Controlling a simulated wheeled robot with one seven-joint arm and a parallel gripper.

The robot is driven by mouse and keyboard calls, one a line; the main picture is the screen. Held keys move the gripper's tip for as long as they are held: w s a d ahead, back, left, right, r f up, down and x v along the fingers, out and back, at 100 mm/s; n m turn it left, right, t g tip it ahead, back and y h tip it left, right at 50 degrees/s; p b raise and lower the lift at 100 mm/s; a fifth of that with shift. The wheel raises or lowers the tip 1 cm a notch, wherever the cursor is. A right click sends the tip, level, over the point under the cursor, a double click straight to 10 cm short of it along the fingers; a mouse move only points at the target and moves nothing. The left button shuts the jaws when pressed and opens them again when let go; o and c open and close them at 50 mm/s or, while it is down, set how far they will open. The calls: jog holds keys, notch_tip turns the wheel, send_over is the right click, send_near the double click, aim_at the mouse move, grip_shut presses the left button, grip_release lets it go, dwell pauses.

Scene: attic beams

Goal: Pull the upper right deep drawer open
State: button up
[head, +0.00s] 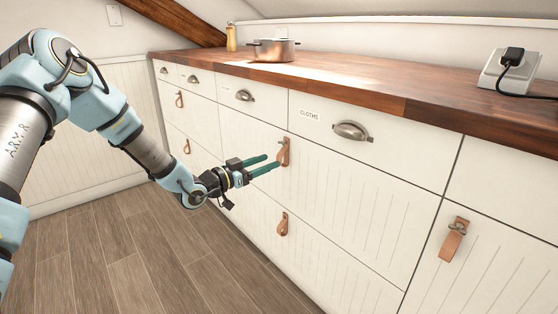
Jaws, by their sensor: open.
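The upper right deep drawer (345,190) has a white grooved front and looks shut, flush with the fronts around it. Its tan leather pull (284,153) hangs at the top of the front. My gripper (271,162) has two green fingers, parted with a gap between them and nothing held. The fingertips point right toward the pull, just to its left in the picture. I cannot tell whether they touch it.
A shallow drawer labelled CLOTHS (350,131) with a metal cup handle sits directly above. Another deep drawer with a leather pull (283,223) lies below. The floor (130,255) in front is clear.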

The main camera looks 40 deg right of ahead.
aim_at(278, 158)
jog(key=shift+s+d, duration=0.15)
jog(key=shift+d, duration=2.55)
jog(key=shift+c, duration=0.4)
grip_shut()
